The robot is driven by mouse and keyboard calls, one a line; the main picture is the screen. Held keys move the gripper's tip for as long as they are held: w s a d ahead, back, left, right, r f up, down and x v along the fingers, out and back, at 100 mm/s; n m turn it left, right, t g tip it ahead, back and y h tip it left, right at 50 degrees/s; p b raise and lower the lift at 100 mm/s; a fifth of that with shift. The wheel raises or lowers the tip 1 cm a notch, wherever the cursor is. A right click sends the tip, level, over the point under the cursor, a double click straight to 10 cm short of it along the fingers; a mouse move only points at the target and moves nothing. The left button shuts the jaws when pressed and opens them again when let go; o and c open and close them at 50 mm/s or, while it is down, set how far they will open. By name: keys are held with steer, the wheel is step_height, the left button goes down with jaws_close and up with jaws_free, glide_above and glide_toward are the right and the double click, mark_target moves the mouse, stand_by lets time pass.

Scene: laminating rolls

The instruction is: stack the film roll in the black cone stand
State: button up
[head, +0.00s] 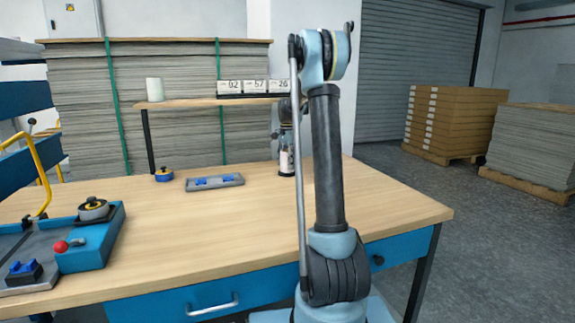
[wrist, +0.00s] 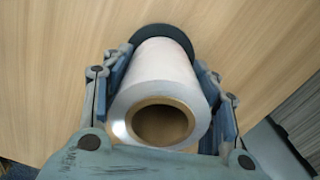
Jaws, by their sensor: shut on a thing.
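The film roll (head: 286,160) is white and upright at the back right of the table, partly behind my arm in the head view. In the wrist view the film roll (wrist: 162,82) shows its brown cardboard core, open towards the camera. My gripper (wrist: 163,68) is shut on its sides, with a blue-grey finger on each side; in the head view my gripper (head: 286,132) is above and around its top. The black cone stand (wrist: 150,32) shows as a dark round base at the roll's far end. Its cone is hidden. I cannot tell whether the roll rests fully on it.
A grey tray (head: 236,181) with blue holders and a small blue-and-black puck (head: 164,175) lie left of the roll. A blue machine (head: 92,246) with a red knob fills the table's left. A raised shelf (head: 180,103) stands behind. The table's middle is clear.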

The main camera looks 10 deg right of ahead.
steer(key=shift+f, duration=0.2)
steer(key=o, duration=1.2)
steer(key=shift+r, duration=4)
